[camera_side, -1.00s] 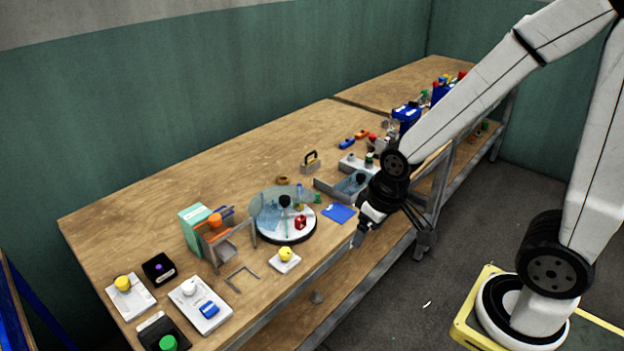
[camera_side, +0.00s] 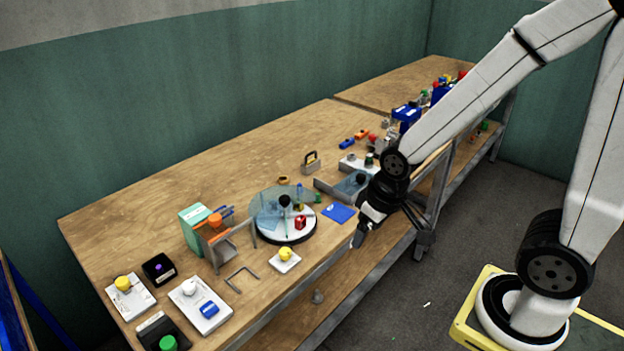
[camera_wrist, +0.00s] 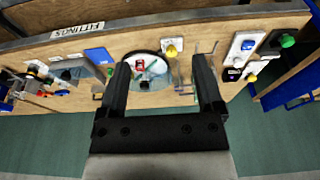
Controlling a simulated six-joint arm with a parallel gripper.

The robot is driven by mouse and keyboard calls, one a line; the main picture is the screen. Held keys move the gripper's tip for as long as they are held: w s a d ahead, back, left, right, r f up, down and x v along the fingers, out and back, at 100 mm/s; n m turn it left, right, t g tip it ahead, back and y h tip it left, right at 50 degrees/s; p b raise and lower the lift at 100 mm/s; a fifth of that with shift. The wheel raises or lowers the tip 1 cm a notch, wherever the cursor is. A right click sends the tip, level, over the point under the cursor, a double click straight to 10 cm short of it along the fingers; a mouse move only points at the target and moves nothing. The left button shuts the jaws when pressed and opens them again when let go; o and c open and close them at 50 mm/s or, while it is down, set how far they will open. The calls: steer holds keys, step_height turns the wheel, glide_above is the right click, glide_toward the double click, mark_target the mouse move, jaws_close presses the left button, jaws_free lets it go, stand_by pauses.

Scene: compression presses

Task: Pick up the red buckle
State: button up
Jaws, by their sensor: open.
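A small red block-like piece, which looks like the red buckle (camera_side: 300,222), sits on a round white turntable with a dark rim (camera_side: 289,238). A clear bluish disc covers part of the turntable. The red piece also shows in the wrist view (camera_wrist: 139,66), just right of the left finger's tip. My gripper (camera_side: 358,238) is off the bench's front edge, to the right of the turntable and apart from it. In the wrist view my gripper (camera_wrist: 161,64) is open, with nothing between its two fingers.
A blue square (camera_side: 338,213) and a grey tray (camera_side: 345,188) lie right of the turntable. A yellow knob on a white base (camera_side: 285,259) stands in front of it. An orange-and-grey holder (camera_side: 215,240) is to its left. The bench's back left is clear.

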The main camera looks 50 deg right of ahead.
steer(key=w+d+f+t, duration=0.3)
steer(key=w, duration=0.3)
steer(key=w+d+f+t, duration=0.2)
steer(key=w+d+f, duration=0.15)
steer(key=w, duration=0.35)
steer(key=t, duration=0.5)
glide_toward(303, 219)
steer(key=shift+d+f+n+t+y, duration=0.2)
steer(key=shift+f+n+t+y, duration=0.1)
steer(key=shift+f+t+y, duration=0.15)
steer(key=shift+w+r, duration=0.1)
steer(key=shift+x, duration=1.25)
steer(key=shift+x, duration=2.6)
